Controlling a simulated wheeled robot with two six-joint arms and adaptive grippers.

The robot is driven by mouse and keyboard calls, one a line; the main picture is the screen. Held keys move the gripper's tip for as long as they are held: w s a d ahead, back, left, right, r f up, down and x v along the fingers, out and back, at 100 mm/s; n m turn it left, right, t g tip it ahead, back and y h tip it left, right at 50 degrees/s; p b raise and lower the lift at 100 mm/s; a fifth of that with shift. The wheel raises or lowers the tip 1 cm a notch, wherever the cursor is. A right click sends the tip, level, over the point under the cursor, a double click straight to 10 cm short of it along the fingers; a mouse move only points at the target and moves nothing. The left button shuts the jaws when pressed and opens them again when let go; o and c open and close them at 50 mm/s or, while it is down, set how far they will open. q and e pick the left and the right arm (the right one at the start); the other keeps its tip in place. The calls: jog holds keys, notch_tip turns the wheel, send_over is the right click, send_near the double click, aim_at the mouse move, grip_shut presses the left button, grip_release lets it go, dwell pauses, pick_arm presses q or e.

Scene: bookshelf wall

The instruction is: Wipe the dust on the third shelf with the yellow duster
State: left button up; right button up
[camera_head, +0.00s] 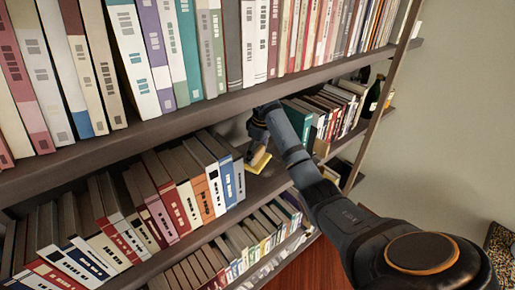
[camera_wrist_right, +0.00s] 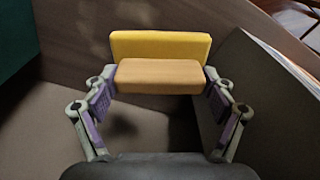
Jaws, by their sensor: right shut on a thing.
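My right gripper (camera_wrist_right: 160,88) is shut on the yellow duster. The duster has a tan block (camera_wrist_right: 158,77) between the fingers and a yellow pad (camera_wrist_right: 160,45) beyond it. In the head view the duster (camera_head: 260,162) is in a gap between books, just above or on the shelf board (camera_head: 262,186); I cannot tell whether it touches. My right arm reaches in from the lower right, and the gripper (camera_head: 257,145) is partly hidden by its own wrist. No dust can be made out. My left gripper is not in view.
Books (camera_head: 205,185) stand left of the gap and more books (camera_head: 318,115) stand right of it. The shelf board above (camera_head: 190,122) carries a full row of books. A dark bottle (camera_head: 372,95) stands at the right end. The gap around the duster is narrow.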

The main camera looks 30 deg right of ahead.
aim_at(261, 159)
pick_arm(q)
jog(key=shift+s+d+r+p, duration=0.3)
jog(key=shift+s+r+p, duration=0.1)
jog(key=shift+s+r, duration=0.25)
pick_arm(e)
jog(key=shift+w+d+r, duration=0.1)
jog(key=shift+d+r, duration=0.1)
jog(key=shift+r, duration=0.75)
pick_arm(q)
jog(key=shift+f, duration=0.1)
pick_arm(e)
jog(key=shift+f, duration=0.55)
jog(key=f, duration=0.4)
jog(key=shift+s+d+f, duration=0.1)
jog(key=shift+s+d, duration=0.25)
jog(key=shift+s, duration=0.05)
jog(key=shift+f, duration=0.3)
jog(key=shift+w+a+f, duration=0.25)
jog(key=shift+a+f, duration=0.05)
jog(key=shift+f, duration=0.05)
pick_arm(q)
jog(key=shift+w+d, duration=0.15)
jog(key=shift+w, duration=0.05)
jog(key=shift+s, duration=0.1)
pick_arm(e)
jog(key=shift+s+d, duration=0.1)
jog(key=shift+s, duration=0.05)
jog(key=shift+f, duration=0.15)
